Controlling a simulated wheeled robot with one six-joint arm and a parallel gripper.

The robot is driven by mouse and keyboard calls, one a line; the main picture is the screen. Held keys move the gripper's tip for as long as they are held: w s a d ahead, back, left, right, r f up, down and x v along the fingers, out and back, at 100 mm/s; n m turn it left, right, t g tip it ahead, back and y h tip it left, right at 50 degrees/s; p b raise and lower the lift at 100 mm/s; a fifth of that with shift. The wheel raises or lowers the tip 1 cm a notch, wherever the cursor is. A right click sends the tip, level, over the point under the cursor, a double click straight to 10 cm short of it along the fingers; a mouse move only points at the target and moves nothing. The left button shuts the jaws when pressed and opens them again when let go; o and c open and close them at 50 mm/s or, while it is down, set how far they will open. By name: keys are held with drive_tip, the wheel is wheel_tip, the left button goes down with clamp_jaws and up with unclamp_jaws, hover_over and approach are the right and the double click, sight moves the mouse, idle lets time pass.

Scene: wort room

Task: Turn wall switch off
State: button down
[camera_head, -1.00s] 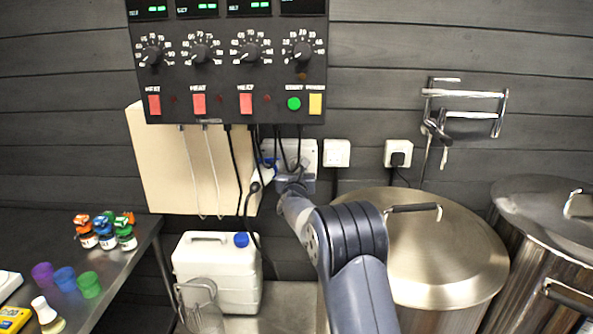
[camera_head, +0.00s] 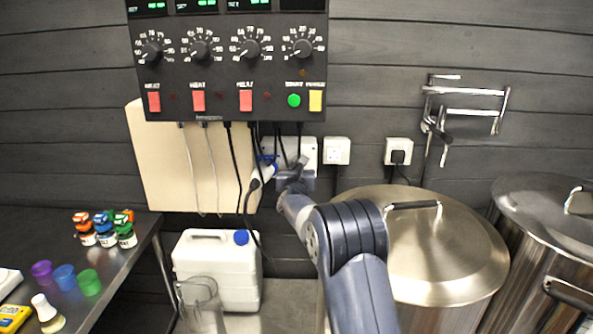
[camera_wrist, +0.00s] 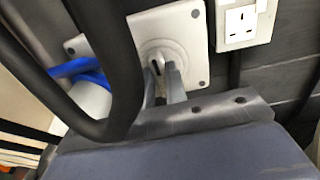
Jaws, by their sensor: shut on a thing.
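The wall switch is a white square plate with a round raised centre, close up in the wrist view (camera_wrist: 197,72). In the head view its plate (camera_head: 310,150) shows under the control panel, partly hidden by my arm. My gripper (camera_wrist: 160,68) has its narrow fingers at the round centre, shut on the small switch lever there. In the head view my gripper (camera_head: 292,170) is small, and its fingertips are hard to make out.
Black cables hang beside my gripper, and one thick cable (camera_wrist: 122,75) crosses close to the wrist camera. A white-and-blue plug (camera_head: 263,170) is just left of the switch. White sockets (camera_head: 337,151) are to the right. Steel pots (camera_head: 435,245) stand below right.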

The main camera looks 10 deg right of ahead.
drive_tip(key=n+b, duration=0.2)
drive_tip(key=n, duration=0.1)
drive_tip(key=shift+a+f, duration=0.1)
drive_tip(key=n, duration=1.4)
drive_tip(key=shift+a+f, duration=0.1)
drive_tip(key=shift+a, duration=0.05)
drive_tip(key=shift+n, duration=0.4)
drive_tip(key=c, duration=1.4)
unclamp_jaws()
drive_tip(key=shift+c, duration=0.2)
drive_tip(key=shift+f, duration=0.1)
